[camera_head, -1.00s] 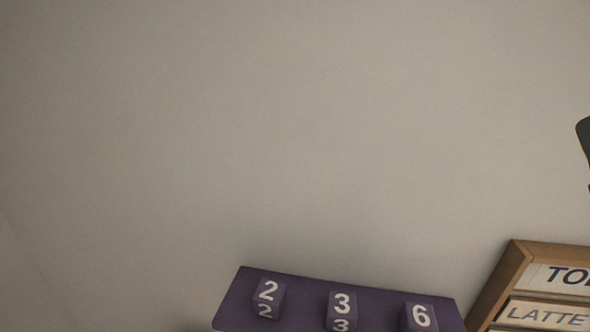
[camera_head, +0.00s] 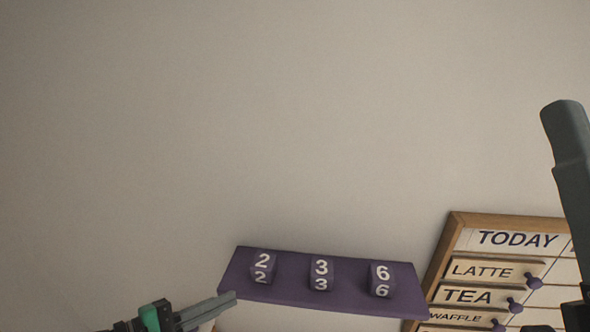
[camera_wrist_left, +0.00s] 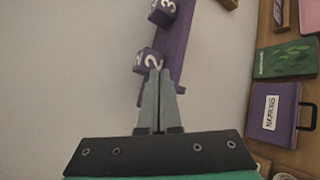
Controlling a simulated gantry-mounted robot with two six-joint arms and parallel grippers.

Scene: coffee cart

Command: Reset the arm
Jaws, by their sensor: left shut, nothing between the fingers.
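My left gripper (camera_head: 232,297) comes in at the bottom left of the head view, shut and empty, with its grey fingers pointing right. Its fingertips appear close to the left end of a purple shelf (camera_head: 330,297); I cannot tell whether they touch. It also shows in the left wrist view (camera_wrist_left: 159,76), fingers together, with a purple number cube (camera_wrist_left: 150,60) marked 2 just beyond the tips.
The shelf carries number cubes 2 (camera_head: 263,267), 3 (camera_head: 321,274) and 6 (camera_head: 381,280). A wood-framed menu board (camera_head: 448,240) hangs to the right. The upper wall is bare.

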